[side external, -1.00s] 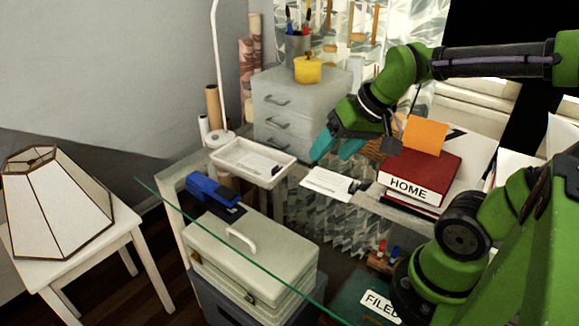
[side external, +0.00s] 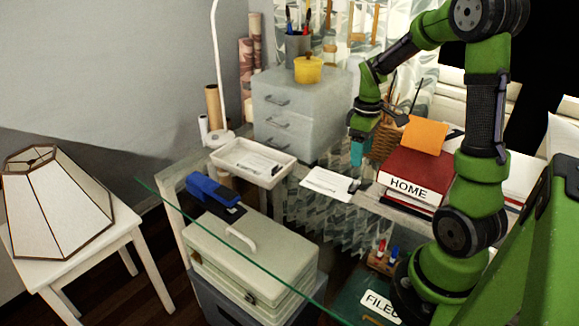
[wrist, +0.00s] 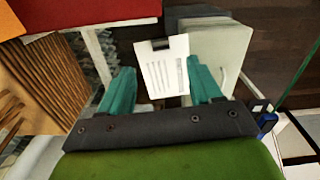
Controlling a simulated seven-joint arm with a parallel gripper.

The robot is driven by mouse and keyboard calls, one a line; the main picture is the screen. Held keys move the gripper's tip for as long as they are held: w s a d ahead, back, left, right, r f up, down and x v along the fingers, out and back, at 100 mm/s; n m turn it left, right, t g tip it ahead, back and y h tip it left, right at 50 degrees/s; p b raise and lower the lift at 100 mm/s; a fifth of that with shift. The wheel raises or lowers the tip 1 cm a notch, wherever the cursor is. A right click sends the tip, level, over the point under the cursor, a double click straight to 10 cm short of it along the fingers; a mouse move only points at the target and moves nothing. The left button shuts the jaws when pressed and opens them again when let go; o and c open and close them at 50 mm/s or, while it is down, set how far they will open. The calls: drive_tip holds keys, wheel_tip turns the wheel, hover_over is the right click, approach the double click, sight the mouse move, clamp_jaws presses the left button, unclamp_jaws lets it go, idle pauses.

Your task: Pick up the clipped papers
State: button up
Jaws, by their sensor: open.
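The clipped papers (side external: 327,184) lie flat as a white sheet with a black clip at the right end, on the glass desk, left of the red HOME binder (side external: 414,175). In the wrist view the papers (wrist: 163,66) show between my fingers, with the clip at the far edge. My gripper (side external: 356,156) points down with teal fingers, above and close to the clip end in the side view. The wrist view shows my gripper (wrist: 161,78) open and empty, its fingers on either side of the sheet. The exact height gap is hard to tell.
A white tray (side external: 223,157) with a paper in it stands left of the papers. A wicker basket (side external: 384,142) is close behind my gripper. A blue stapler (side external: 213,192) and a pale box (side external: 208,243) are at the front left. An orange note (side external: 425,134) stands on the binder.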

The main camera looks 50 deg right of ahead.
sight(356, 183)
wheel_tip(356, 183, down, 11)
drive_tip(key=shift+f, duration=0.1)
idle(0.4)
drive_tip(key=shift+c, duration=0.2)
